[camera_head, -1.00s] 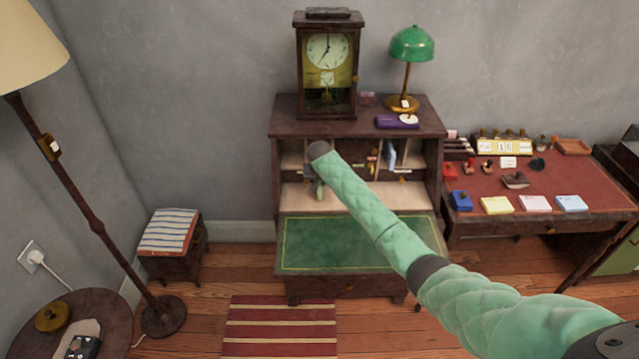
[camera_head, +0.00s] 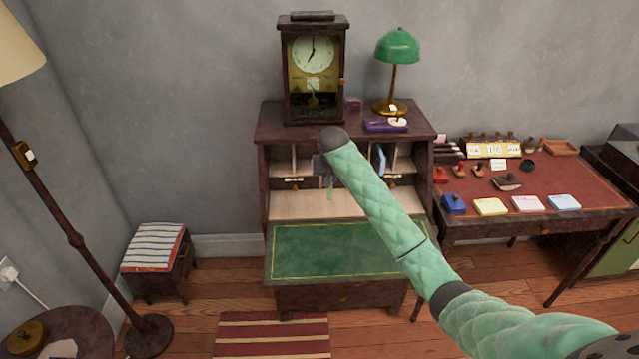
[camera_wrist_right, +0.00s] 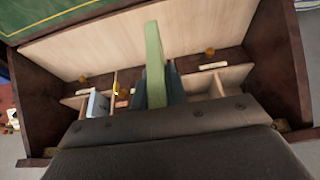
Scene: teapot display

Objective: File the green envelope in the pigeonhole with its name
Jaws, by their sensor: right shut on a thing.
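The green envelope (camera_wrist_right: 154,65) is gripped in my right gripper (camera_wrist_right: 160,88), standing up edge-on between the fingers in the wrist view. In the head view the envelope (camera_head: 329,188) hangs below my right gripper (camera_head: 322,168), in front of the open writing desk's pigeonholes (camera_head: 402,160). The gripper and forearm hide the middle of the row. In the wrist view, wooden dividers (camera_wrist_right: 217,84) part the compartments, and pale label strips (camera_wrist_right: 213,66) are too small to read. I cannot tell which compartment faces the envelope. My left gripper is out of view.
The desk's green writing leaf (camera_head: 345,250) is folded down and clear. A clock (camera_head: 313,70), a green lamp (camera_head: 397,48) and a purple item (camera_head: 385,125) stand on top. A blue-grey item (camera_head: 379,158) occupies one compartment. A red-topped table (camera_head: 560,180) stands at right.

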